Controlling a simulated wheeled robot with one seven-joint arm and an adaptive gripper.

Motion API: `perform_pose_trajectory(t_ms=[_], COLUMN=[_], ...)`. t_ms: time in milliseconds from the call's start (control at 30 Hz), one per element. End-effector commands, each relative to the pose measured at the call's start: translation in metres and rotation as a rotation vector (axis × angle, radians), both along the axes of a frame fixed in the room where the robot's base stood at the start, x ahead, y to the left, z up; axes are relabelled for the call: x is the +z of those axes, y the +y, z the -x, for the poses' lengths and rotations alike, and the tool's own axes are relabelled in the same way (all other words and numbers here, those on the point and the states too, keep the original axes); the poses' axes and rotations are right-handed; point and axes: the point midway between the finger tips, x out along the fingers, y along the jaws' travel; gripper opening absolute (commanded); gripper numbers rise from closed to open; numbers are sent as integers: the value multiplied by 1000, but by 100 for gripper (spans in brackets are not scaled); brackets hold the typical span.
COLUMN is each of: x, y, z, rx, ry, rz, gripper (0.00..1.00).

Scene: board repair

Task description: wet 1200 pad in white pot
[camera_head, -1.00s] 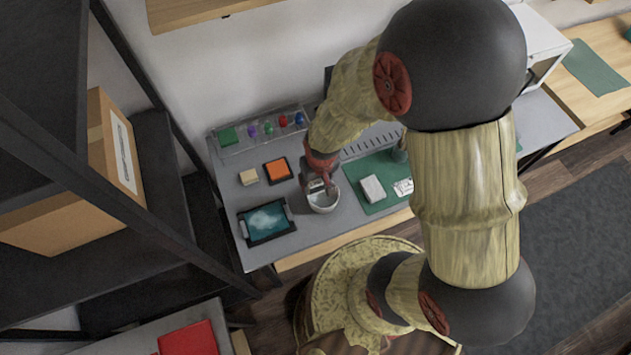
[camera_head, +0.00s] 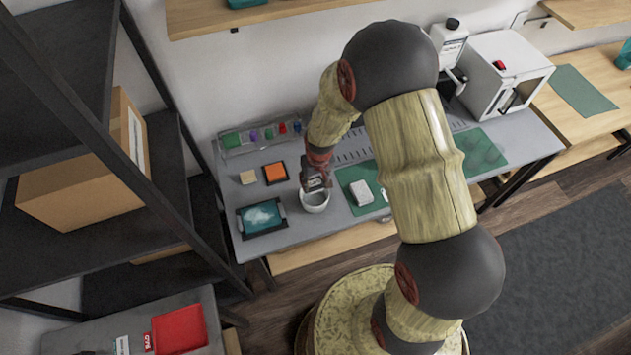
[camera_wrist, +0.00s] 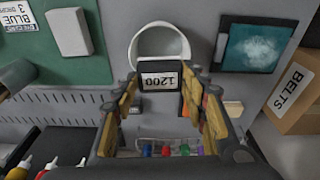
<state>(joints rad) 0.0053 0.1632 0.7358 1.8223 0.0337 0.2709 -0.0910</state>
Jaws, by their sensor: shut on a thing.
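The white pot (camera_head: 314,200) stands on the grey workbench, between the teal-screened tray and the green mat. It also shows in the wrist view (camera_wrist: 138,42) as a white ring at the top middle. My gripper (camera_head: 314,183) is over the pot's back edge. In the wrist view my gripper (camera_wrist: 160,92) is shut on a pad labelled 1200 (camera_wrist: 160,80). The pad's label faces the wrist camera and overlaps the pot's near rim in that view. How deep the pad sits relative to the rim cannot be told.
The black-framed tray (camera_head: 262,218) lies left of the pot. An orange block (camera_head: 275,172) and a tan block (camera_head: 248,177) lie behind it. A white block (camera_head: 361,192) sits on the green mat (camera_head: 356,178) to the right. A rack of coloured items (camera_head: 232,140) stands behind.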

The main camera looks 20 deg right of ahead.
Motion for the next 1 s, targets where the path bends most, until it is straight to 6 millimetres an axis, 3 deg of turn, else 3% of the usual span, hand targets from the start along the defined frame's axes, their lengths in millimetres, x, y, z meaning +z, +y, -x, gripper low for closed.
perform_pose_trajectory(t_ms=[700,1000], x=[-67,-77], y=[0,0], z=[0,0], rx=[0,0], ry=[0,-1], rz=[0,0], gripper=[23,23])
